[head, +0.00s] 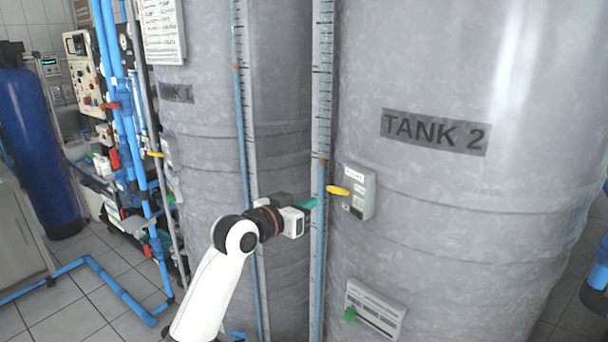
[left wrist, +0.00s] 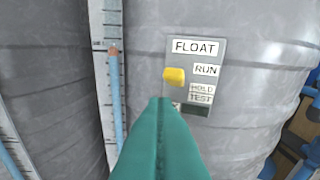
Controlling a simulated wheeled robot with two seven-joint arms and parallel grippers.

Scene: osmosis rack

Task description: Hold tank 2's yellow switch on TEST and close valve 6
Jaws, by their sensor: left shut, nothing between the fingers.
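Tank 2 (head: 450,220) is the big grey tank on the right, with its name on a dark label. A grey switch box (head: 357,205) on its side carries the yellow switch (head: 339,190), which sticks out to the left. In the left wrist view the yellow switch (left wrist: 174,76) is level with or just below the RUN label, above HOLD and TEST (left wrist: 201,94). My left gripper (head: 309,203) is shut and empty, its teal fingers (left wrist: 163,110) just below the switch; I cannot tell whether they touch it. I cannot identify valve 6. My right gripper is not in view.
A second grey tank (head: 205,130) stands left of tank 2, with level gauges (head: 322,80) between them. Blue pipes (head: 112,100) with coloured handles are at the left. A lower plate (head: 378,312) on tank 2 has a green piece (head: 349,313). Tiled floor shows at left.

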